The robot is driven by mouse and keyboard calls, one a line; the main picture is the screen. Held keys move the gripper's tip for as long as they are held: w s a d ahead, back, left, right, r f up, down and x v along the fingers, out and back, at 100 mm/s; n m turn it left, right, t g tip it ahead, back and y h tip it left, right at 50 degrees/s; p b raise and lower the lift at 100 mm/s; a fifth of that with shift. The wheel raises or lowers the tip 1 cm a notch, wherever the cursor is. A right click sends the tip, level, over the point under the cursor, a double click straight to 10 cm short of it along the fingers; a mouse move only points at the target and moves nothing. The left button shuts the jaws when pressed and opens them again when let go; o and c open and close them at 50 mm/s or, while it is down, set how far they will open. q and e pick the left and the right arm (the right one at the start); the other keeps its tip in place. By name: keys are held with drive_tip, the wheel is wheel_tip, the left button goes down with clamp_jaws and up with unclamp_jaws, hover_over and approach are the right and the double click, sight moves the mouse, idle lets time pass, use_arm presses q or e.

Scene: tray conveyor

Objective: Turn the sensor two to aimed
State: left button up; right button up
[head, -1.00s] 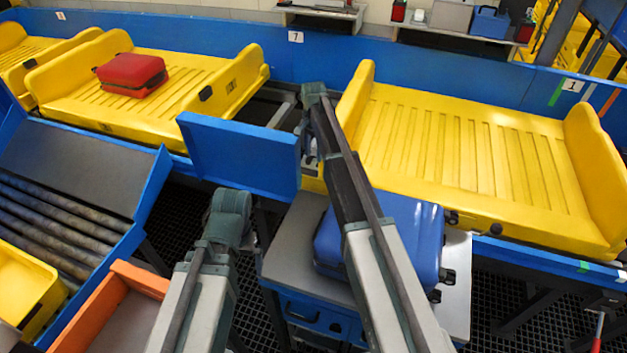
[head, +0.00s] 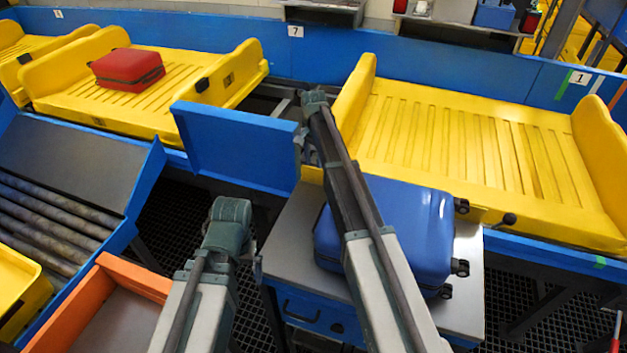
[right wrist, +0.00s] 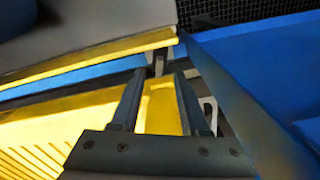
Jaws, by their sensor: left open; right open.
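I cannot pick out sensor two with certainty. In the right wrist view a small dark upright piece (right wrist: 158,62) stands at the rail just beyond my right fingertips; I cannot tell what it is. My right gripper (right wrist: 158,82) is open, with nothing between its fingers. In the head view the right arm reaches over the blue suitcase to the gap between two yellow trays, where its gripper (head: 303,145) is mostly hidden by the blue panel (head: 237,148). My left gripper (head: 257,268) is low beside the metal table, largely hidden by its own wrist.
A blue suitcase (head: 408,225) lies on a metal-topped table (head: 463,305). A red suitcase (head: 128,69) lies in the left yellow tray (head: 60,108). The right yellow tray (head: 470,145) is empty. A dark knob (head: 508,220) is at its front edge. A roller chute (head: 60,215) and orange bin (head: 135,279) are at left.

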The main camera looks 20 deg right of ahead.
wheel_tip(320, 180, down, 6)
drive_tip(key=b, duration=0.4)
drive_tip(key=shift+r, duration=0.25)
drive_tip(key=shift+c, duration=0.2)
clamp_jaws()
